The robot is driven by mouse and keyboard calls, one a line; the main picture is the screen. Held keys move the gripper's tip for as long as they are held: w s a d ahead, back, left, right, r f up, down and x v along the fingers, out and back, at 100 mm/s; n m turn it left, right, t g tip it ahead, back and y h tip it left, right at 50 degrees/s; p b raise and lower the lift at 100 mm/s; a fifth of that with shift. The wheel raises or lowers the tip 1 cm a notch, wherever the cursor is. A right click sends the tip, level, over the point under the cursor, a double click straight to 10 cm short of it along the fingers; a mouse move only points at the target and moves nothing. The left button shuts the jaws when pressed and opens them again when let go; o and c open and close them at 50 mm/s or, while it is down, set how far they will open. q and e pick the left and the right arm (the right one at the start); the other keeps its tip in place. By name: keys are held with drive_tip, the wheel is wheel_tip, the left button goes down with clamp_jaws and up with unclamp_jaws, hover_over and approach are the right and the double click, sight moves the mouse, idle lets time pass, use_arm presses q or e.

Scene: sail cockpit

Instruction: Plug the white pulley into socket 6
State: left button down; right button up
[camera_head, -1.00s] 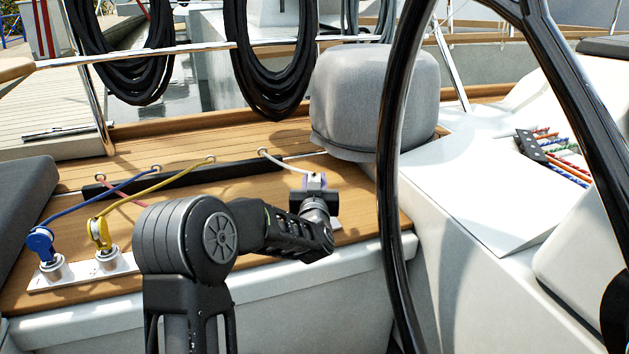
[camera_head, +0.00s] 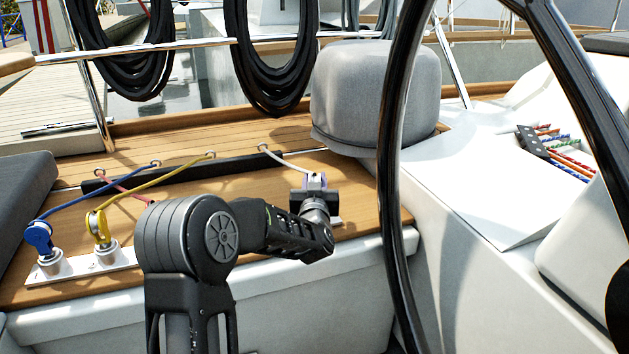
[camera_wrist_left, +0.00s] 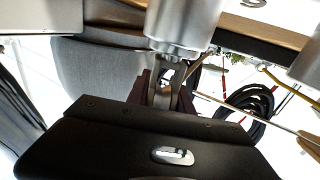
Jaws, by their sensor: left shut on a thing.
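My left gripper (camera_head: 316,192) reaches over the wooden deck ledge at its right end and is shut on the white pulley (camera_head: 315,181). The white rope (camera_head: 288,162) runs from the pulley to a deck eyelet at the back. In the left wrist view the gripper (camera_wrist_left: 165,92) holds the pulley (camera_wrist_left: 168,76) right by the mouth of a silver socket (camera_wrist_left: 183,28). I cannot tell how far the pulley is in the socket. The head view hides most of that socket behind my arm. My right gripper is not in view.
A blue pulley (camera_head: 39,235) and a yellow pulley (camera_head: 98,226) stand in silver sockets on a white strip (camera_head: 75,274) at left. A black steering wheel (camera_head: 386,150) crosses the right side. A grey padded cover (camera_head: 365,92) stands behind my gripper.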

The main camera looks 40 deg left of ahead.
use_arm(q)
drive_tip(key=c, duration=1)
unclamp_jaws()
drive_tip(key=shift+f, duration=0.15)
drive_tip(key=shift+c, duration=0.2)
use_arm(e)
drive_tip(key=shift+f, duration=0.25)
use_arm(q)
drive_tip(key=shift+f, duration=0.1)
drive_tip(key=shift+s+d, duration=0.15)
drive_tip(key=shift+s, duration=0.05)
drive_tip(key=p+v, duration=0.1)
drive_tip(key=v, duration=0.6)
drive_tip(key=shift+s+r, duration=0.2)
drive_tip(key=shift+r, duration=0.05)
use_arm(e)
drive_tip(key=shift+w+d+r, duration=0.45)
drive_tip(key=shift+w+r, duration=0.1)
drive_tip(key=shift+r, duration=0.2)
use_arm(q)
drive_tip(key=shift+d, duration=0.1)
